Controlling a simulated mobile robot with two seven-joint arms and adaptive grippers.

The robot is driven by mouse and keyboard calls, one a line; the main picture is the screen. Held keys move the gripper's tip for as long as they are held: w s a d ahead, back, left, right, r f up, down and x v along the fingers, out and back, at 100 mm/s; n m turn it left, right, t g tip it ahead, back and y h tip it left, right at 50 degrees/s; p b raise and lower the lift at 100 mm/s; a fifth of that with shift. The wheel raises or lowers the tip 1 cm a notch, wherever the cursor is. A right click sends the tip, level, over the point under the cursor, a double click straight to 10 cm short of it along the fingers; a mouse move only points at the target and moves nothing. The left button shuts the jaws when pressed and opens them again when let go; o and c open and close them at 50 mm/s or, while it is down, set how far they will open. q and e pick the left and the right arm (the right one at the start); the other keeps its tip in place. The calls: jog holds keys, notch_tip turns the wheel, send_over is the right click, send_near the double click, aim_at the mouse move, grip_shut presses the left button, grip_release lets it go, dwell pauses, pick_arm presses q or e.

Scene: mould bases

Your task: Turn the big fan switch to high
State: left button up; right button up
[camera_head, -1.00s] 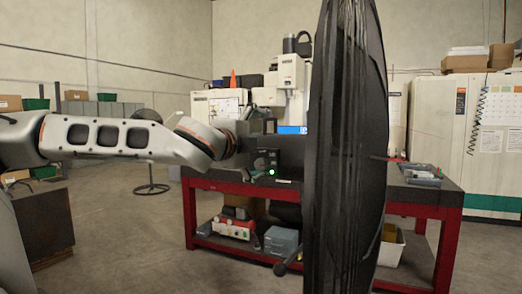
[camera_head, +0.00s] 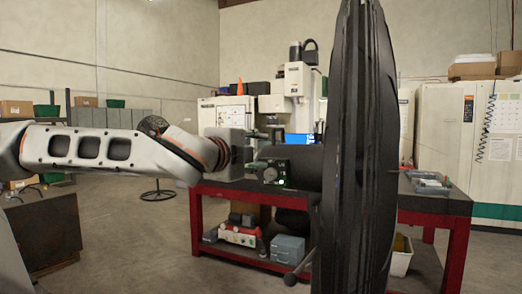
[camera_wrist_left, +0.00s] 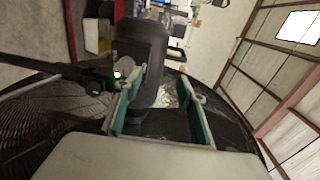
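The big black fan (camera_head: 358,150) stands upright and nearly edge-on at the right of centre in the head view. Its dark motor housing (camera_head: 303,165) sticks out to the left. A small control box with a round dial (camera_head: 270,174) and a lit green light is on the housing's near side. The green light also shows on the switch box in the left wrist view (camera_wrist_left: 117,74). My left gripper (camera_head: 268,150) is open at the housing's rear end. In the left wrist view its teal fingers (camera_wrist_left: 160,80) are apart, with the housing between or just beyond them; contact is unclear.
A red-framed workbench (camera_head: 455,235) stands behind the fan, with boxes on its lower shelf. A milling machine (camera_head: 298,80) and white cabinets (camera_head: 440,130) are farther back. A dark brown block (camera_head: 45,235) is at the left.

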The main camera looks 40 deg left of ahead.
pick_arm(q)
jog(key=shift+v, duration=2.3)
jog(key=shift+d+f, duration=0.15)
jog(key=shift+f, duration=0.15)
